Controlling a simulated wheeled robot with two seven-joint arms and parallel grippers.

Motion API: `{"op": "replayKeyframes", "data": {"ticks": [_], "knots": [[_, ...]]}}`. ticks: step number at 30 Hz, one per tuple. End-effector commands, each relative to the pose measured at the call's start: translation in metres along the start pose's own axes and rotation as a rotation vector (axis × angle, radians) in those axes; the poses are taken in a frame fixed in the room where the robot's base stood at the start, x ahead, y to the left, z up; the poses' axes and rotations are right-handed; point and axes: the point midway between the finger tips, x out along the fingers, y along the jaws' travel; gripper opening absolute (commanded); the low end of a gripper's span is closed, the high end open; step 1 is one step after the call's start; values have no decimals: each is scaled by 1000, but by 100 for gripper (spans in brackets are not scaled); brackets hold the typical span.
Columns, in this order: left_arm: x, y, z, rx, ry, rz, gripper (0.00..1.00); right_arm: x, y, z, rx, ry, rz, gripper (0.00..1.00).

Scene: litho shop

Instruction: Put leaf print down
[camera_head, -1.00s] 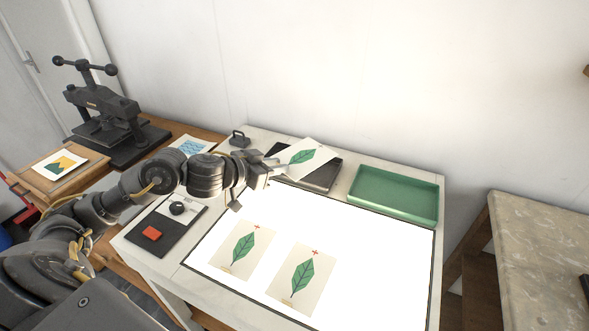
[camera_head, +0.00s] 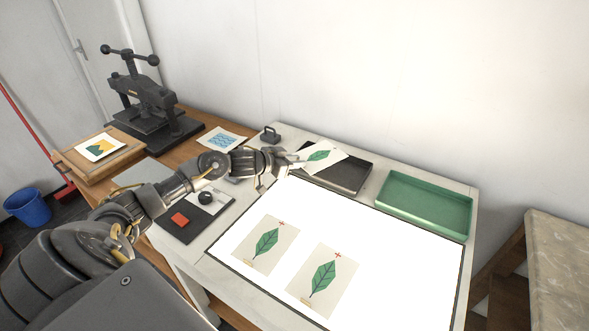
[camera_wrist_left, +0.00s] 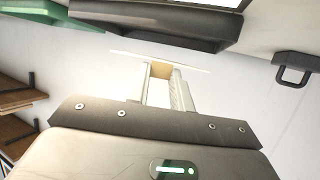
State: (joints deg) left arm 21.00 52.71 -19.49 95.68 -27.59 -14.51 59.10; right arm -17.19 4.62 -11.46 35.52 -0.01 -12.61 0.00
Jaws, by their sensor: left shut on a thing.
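My left gripper (camera_head: 296,161) is shut on a leaf print (camera_head: 321,157), a cream sheet with a green leaf. It holds the print up over the dark tray (camera_head: 349,178) at the back of the light table, partly hiding that tray. In the left wrist view the held print (camera_wrist_left: 200,67) shows as a thin edge at the fingertips (camera_wrist_left: 160,72). Two more leaf prints, a left one (camera_head: 265,245) and a right one (camera_head: 324,281), lie side by side on the lit panel. My right gripper is not in view.
A green tray (camera_head: 425,204) stands right of the dark tray, empty. A black weight with a handle (camera_head: 270,134) stands at the back edge. The lit panel (camera_head: 395,262) has free room at right.

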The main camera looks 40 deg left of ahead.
Motion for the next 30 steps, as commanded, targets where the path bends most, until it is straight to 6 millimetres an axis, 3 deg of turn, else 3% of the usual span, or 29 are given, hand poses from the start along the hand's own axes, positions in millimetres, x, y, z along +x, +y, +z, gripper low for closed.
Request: {"op": "replayKeyframes", "data": {"ticks": [8, 21, 22, 27, 30], "knots": [[13, -3, 30, -2, -2, 0, 1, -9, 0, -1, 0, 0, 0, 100], [16, -2, 36, -1, -1, 0, 1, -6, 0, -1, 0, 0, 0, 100], [16, -2, 36, -1, -1, 0, 24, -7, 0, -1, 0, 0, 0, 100], [16, -2, 35, -1, -1, 0, 44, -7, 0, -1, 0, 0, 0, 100], [16, -2, 35, -1, -1, 0, 44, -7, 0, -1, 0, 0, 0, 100]]}}
